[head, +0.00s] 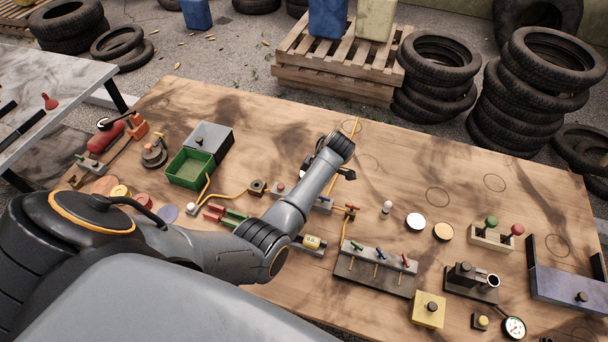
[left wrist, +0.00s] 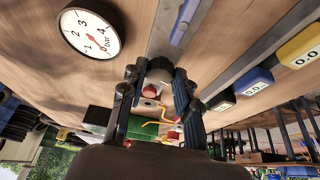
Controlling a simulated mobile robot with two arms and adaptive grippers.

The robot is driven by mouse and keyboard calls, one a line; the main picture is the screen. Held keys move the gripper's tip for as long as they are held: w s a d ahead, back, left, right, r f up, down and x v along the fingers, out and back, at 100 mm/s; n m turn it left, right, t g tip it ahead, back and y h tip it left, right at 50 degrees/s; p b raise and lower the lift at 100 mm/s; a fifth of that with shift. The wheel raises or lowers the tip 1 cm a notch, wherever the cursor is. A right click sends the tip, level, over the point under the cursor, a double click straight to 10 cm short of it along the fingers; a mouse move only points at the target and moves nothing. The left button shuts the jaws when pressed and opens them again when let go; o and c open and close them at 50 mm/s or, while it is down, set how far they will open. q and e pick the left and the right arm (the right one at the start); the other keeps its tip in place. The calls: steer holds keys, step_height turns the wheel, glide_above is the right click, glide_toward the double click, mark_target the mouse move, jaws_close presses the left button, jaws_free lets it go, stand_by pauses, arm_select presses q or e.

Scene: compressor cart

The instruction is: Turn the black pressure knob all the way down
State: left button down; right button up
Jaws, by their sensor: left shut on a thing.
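My left arm reaches across the bench in the head view, and its gripper (head: 343,171) is mostly hidden below the wrist, above the middle of the bench. In the left wrist view the gripper (left wrist: 159,72) has its two fingers around a dark, rounded thing that looks like the black knob (left wrist: 159,64). The fingers hide most of it, so its turn cannot be read. A white round gauge (left wrist: 91,32) marked in bar is beside the fingers at the upper left; its needle is too small to read surely. My right gripper does not show.
The wooden bench (head: 400,170) carries several fixtures. A green open box (head: 190,168) is at the left, and a switch block (head: 375,270), yellow box (head: 428,309) and second gauge (head: 514,328) are at the front right.

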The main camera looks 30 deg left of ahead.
arm_select(q)
steer(key=shift+w+a+n+g+b, duration=0.1)
steer(key=shift+n+g+b, duration=0.45)
steer(key=shift+n, duration=0.6)
steer(key=shift+w+a+n+g+b, duration=0.1)
steer(key=shift+n+g+b, duration=0.25)
steer(key=shift+n+b, duration=0.6)
steer(key=shift+n+h, duration=0.3)
steer(key=c, duration=1)
jaws_free()
steer(key=shift+s, duration=0.1)
steer(key=shift+d+r, duration=0.1)
steer(key=shift+v, duration=5.9)
